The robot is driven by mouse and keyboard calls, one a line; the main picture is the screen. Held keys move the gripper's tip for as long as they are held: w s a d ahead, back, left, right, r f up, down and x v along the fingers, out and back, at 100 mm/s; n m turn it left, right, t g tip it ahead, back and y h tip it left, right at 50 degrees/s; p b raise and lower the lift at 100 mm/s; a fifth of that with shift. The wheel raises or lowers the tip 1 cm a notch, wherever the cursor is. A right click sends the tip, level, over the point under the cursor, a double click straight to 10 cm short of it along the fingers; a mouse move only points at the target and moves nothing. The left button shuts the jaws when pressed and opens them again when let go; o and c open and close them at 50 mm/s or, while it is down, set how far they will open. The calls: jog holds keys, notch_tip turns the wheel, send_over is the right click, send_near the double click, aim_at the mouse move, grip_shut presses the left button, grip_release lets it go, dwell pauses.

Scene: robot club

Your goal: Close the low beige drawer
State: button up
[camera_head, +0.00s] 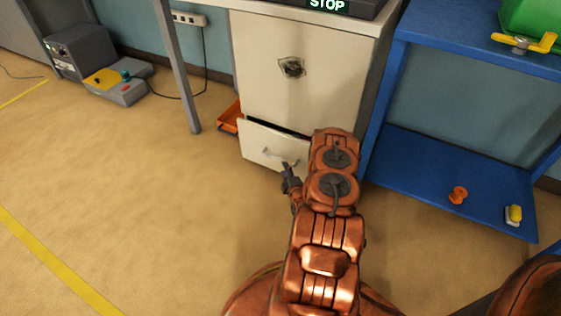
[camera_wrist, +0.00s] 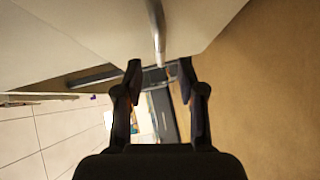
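The low beige drawer (camera_head: 258,143) is at the bottom of the beige cabinet (camera_head: 270,75) and stands partly open, with a dark gap along its top edge. A grey bar handle (camera_head: 282,160) runs across its front. My gripper (camera_head: 289,178) is low, close in front of the drawer's right part. In the wrist view my gripper (camera_wrist: 160,76) has its two dark fingers apart, with a grey bar (camera_wrist: 157,30) ahead of them near a pale panel (camera_wrist: 85,35). I cannot tell whether they touch. My copper arm hides the drawer's right end.
A blue shelf unit (camera_head: 420,175) stands close on the right, with an orange knob-like piece (camera_head: 458,195) and a yellow-and-white item (camera_head: 514,214) on its low board. An orange tray (camera_head: 229,118) lies left of the cabinet by a grey table leg (camera_head: 178,70).

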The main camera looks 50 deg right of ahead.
aim_at(280, 160)
jog(key=shift+b+x, duration=0.9)
jog(key=shift+x, duration=2.6)
grip_shut()
